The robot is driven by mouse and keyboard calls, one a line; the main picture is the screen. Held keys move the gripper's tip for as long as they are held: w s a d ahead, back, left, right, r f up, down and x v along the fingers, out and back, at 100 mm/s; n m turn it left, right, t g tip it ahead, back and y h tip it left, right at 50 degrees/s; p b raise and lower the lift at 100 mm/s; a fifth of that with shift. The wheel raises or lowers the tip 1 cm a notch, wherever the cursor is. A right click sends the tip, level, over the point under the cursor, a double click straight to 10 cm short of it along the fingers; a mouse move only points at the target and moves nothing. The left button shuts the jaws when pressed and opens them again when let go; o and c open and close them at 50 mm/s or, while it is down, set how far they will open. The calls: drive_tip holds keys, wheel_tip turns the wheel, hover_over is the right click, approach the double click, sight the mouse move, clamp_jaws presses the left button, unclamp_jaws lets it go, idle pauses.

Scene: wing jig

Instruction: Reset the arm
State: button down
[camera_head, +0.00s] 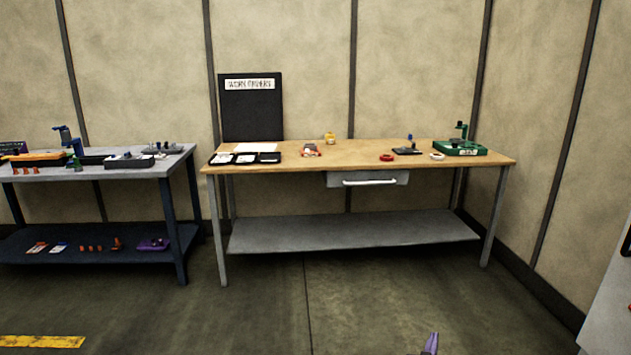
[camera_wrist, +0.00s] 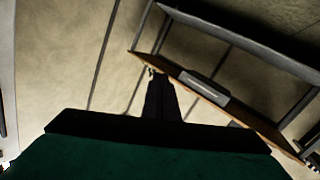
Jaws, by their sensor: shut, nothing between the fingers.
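My gripper (camera_wrist: 160,77) shows in the wrist view as a dark, narrow shape pointing up from a wide dark bar, with a green surface below it. Its fingers are together with nothing between them. It is in the air, and the wooden-topped bench (camera_wrist: 262,121) appears tilted and upside down beyond it. In the head view a small purple tip (camera_head: 431,344) shows at the bottom edge; I cannot tell what it belongs to.
The wooden bench (camera_head: 350,153) stands against the wall, with small parts, a green fixture (camera_head: 460,149) and a drawer (camera_head: 369,179). A grey bench (camera_head: 145,169) with fixtures stands at left. A pale surface (camera_head: 610,310) borders the right. The floor between is clear.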

drive_tip(key=s+a+f+n+g+y+p, duration=0.1)
drive_tip(key=s+a+f+n+g+y, duration=0.1)
drive_tip(key=s+a+f+y, duration=0.45)
drive_tip(key=s+a+f+n+g+y+p, duration=0.1)
drive_tip(key=s+a+f+n+g+p, duration=0.15)
drive_tip(key=a+f, duration=0.75)
drive_tip(key=s+a+f+g+y, duration=0.1)
drive_tip(key=s+a+f+g, duration=0.25)
drive_tip(key=s, duration=0.35)
drive_tip(key=s+a+f+g+y, duration=0.1)
drive_tip(key=s+a+f+g, duration=0.1)
drive_tip(key=s+a, duration=0.4)
drive_tip(key=s+d+r+m+g, duration=0.1)
drive_tip(key=s+g, duration=0.4)
drive_tip(key=s, duration=0.7)
drive_tip(key=s+d+r+m+g+h, duration=0.1)
drive_tip(key=s+g, duration=0.4)
drive_tip(key=s, duration=0.8)
drive_tip(key=shift+d+g+p, duration=0.3)
drive_tip(key=shift+d+p, duration=0.05)
drive_tip(key=shift+p, duration=0.05)
